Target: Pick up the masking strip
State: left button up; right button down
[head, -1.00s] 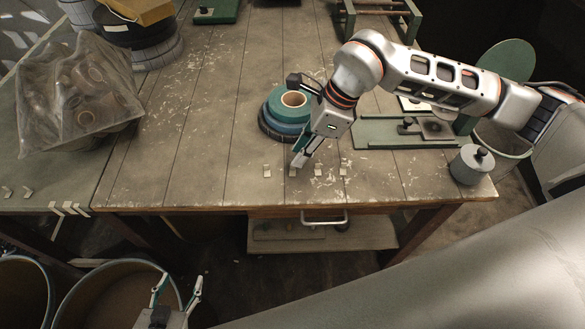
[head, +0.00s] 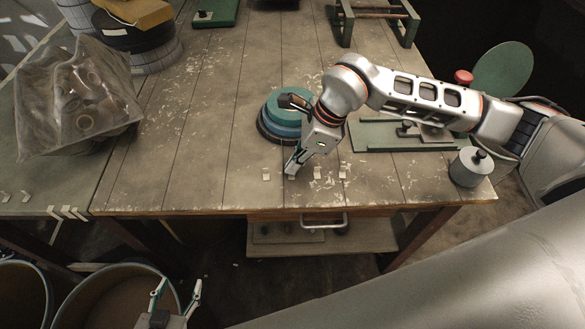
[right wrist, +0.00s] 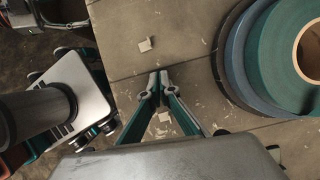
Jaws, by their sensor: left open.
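Several small pale masking strips lie in a row along the table's front edge. One (head: 266,174) is at the left end, others (head: 318,172) (head: 343,171) to the right. My right gripper (head: 290,173) points down at the row, left of the middle. In the right wrist view its fingertips (right wrist: 159,76) are close together. One strip (right wrist: 145,44) shows beyond them and another (right wrist: 164,116) shows between the finger bases. The strip at the fingertips is hidden, so I cannot tell if it is gripped. My left gripper (head: 178,288) is open and empty, low in front of the table.
Stacked teal and blue tape rolls (head: 272,122) stand just behind my right gripper, close to its side in the wrist view (right wrist: 270,50). A green plate fixture (head: 385,147) and a grey weighted cylinder (head: 470,168) are to the right. A bagged mask (head: 80,100) lies left.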

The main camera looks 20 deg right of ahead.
jog(key=shift+r, duration=0.1)
notch_tip(320, 180, up, 20)
jog(key=p, duration=0.1)
dwell(0.5)
jog(key=shift+r+p, duration=0.45)
jog(key=shift+r, duration=0.2)
jog(key=shift+r, duration=0.3)
jog(key=shift+r+p, duration=0.35)
jog(key=shift+p, duration=0.05)
jog(key=shift+r, duration=0.4)
jog(key=shift+f, duration=0.1)
